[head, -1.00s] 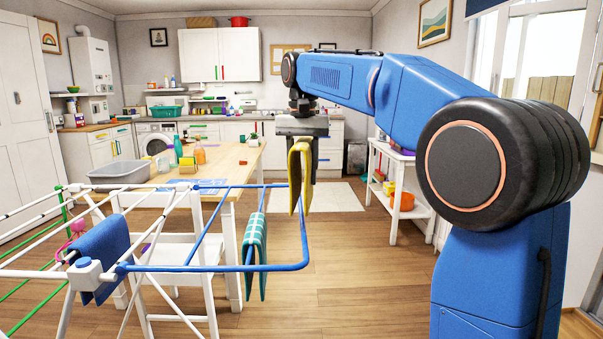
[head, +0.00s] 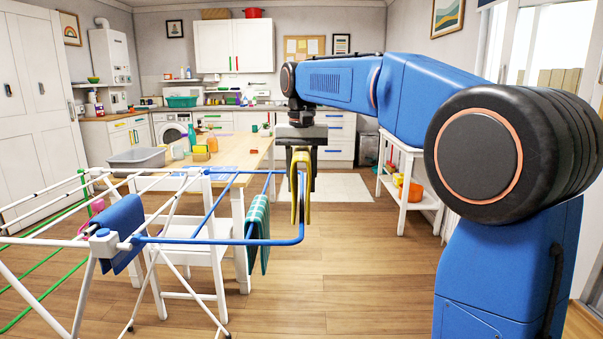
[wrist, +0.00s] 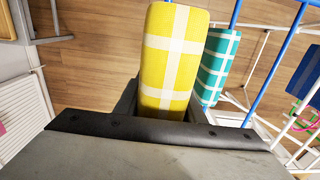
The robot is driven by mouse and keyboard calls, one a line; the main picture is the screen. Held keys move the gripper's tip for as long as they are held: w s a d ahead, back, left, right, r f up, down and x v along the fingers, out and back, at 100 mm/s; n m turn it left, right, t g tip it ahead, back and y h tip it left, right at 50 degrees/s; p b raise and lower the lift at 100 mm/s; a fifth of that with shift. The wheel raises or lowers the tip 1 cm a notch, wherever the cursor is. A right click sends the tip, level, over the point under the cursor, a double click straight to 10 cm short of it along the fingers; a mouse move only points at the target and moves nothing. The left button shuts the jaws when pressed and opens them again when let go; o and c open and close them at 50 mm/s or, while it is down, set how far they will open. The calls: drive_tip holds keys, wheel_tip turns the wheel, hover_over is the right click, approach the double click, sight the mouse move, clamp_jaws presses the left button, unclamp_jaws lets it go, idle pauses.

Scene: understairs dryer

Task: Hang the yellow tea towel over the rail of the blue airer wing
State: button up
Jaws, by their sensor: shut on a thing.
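The yellow tea towel (head: 307,190), with white checks in the wrist view (wrist: 172,60), hangs folded from my gripper (head: 301,150). My gripper is shut on it; the fingertips are partly hidden by the towel and wrist. The blue airer wing (head: 215,241) extends to the right from the white airer. The towel is at the wing's right end and overlaps its outer blue rail (head: 302,225) in the head view. The rail seems to run between the towel's two flaps. I cannot tell whether the towel's fold touches the rail.
A teal checked towel (head: 258,230) hangs on the wing just left of the yellow one. A dark blue cloth (head: 122,228) hangs on the white airer (head: 88,288). A white chair (head: 195,255) and wooden table (head: 240,152) stand behind. Floor right of the wing is clear.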

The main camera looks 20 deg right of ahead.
wheel_tip(320, 180, down, 14)
drive_tip(key=shift+f, duration=0.2)
idle(1.2)
